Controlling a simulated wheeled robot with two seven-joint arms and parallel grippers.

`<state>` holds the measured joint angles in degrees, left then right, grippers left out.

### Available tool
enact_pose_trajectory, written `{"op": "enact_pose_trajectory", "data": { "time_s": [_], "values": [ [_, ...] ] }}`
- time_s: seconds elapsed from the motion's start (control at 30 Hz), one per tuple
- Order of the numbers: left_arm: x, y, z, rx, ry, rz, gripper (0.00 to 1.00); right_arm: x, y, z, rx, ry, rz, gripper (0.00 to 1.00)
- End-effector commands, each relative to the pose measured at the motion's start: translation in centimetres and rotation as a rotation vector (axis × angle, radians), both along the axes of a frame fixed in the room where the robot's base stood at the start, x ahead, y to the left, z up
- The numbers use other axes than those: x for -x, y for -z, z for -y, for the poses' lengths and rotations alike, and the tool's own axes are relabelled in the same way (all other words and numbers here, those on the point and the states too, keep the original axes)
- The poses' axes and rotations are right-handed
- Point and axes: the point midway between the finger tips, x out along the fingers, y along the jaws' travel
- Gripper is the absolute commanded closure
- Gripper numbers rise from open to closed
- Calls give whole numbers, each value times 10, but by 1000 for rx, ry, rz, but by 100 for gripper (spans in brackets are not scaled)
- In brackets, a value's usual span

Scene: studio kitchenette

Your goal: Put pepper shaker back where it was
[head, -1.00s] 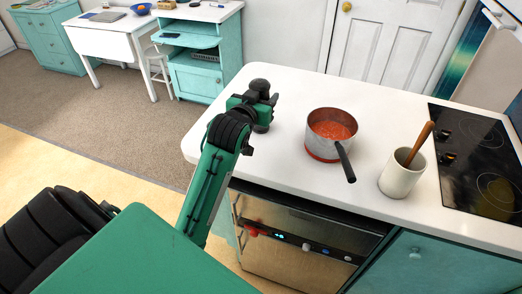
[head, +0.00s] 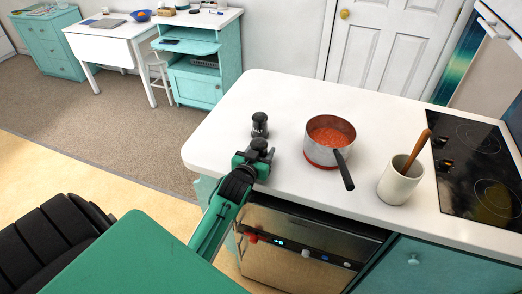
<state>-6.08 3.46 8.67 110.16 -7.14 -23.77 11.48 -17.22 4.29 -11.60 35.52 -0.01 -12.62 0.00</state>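A dark shaker (head: 259,125) with pale lettering stands upright on the white counter, left of the saucepan. The lettering is too small to read for certain. My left gripper (head: 258,151) is just in front of the shaker, nearer the counter's front edge. Its fingers look apart and hold nothing that I can see. The gripper partly overlaps the shaker's foot in the picture, so I cannot tell whether they touch. My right gripper is not in view.
A saucepan of red sauce (head: 331,137) stands right of the shaker, its handle pointing forward. A white crock (head: 399,183) with a wooden utensil and a black cooktop (head: 475,155) are farther right. The counter (head: 225,125) is clear at its left end.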

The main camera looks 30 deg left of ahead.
Motion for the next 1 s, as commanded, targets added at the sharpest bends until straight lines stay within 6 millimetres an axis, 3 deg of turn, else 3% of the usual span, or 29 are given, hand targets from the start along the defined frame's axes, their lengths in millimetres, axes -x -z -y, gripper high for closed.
{"op": "enact_pose_trajectory", "data": {
  "time_s": [0.33, 0.37, 0.47, 0.8, 1.0],
  "values": [
    [0, 3, 0, 0, 0, 2, 77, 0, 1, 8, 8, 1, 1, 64],
    [0, 3, 0, 0, 0, 1, 48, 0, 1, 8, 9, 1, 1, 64],
    [0, 3, 0, 0, 0, 1, 29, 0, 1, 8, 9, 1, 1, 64],
    [0, -1, 0, 0, 0, 2, 28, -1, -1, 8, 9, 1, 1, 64],
    [22, -1, 5, 1, 1, 1, 28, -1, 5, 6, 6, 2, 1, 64]
  ]
}}
